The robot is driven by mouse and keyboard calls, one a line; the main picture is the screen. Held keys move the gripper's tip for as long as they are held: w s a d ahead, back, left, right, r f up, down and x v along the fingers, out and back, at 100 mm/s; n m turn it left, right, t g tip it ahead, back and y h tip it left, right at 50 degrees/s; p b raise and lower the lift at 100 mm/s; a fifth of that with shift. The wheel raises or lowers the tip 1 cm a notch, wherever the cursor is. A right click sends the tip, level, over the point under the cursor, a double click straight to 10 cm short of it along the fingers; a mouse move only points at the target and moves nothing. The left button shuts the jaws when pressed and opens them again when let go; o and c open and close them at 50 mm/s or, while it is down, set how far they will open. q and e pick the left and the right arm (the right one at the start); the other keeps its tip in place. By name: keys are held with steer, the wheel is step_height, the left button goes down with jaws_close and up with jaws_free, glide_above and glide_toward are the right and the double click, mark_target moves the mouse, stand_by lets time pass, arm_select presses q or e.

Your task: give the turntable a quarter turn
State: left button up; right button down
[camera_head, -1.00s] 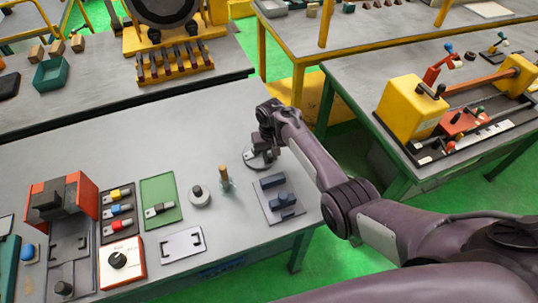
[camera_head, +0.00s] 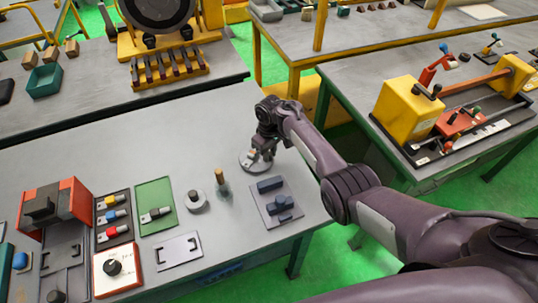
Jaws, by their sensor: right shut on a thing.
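The turntable (camera_head: 248,164) is a small round grey disc lying on the grey workbench, right of the middle. My right gripper (camera_head: 263,155) reaches down over it from the upper right. Its jaws are shut on a small part on top of the disc, likely the turntable's handle; the fingers hide most of that part. The far right side of the disc is hidden by the gripper. My left gripper is not in view.
A grey plate with dark blue blocks (camera_head: 278,202), a brass-topped post (camera_head: 221,184) and a round grey piece (camera_head: 196,201) stand nearby. A green tray (camera_head: 155,207) and a white dial box (camera_head: 117,270) lie further left. The bench's back is clear.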

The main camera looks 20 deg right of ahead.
steer(key=shift+w+d+n+b, duration=0.1)
steer(key=shift+w+n+b, duration=0.3)
steer(key=shift+n, duration=0.35)
steer(key=shift+w+d+n+b, duration=0.1)
steer(key=shift+w+n+b, duration=0.1)
steer(key=shift+n+b, duration=0.45)
steer(key=shift+w+d+n+b, duration=0.1)
steer(key=shift+w+n+b, duration=0.2)
steer(key=shift+n, duration=0.6)
steer(key=shift+w+n, duration=0.1)
steer(key=shift+n, duration=0.2)
steer(key=c, duration=1.3)
jaws_free()
steer(key=shift+o, duration=0.2)
steer(key=shift+r, duration=0.15)
step_height(320, 180, up, 8)
steer(key=shift+f+p, duration=0.2)
steer(key=shift+p, duration=0.15)
steer(key=shift+f, duration=0.1)
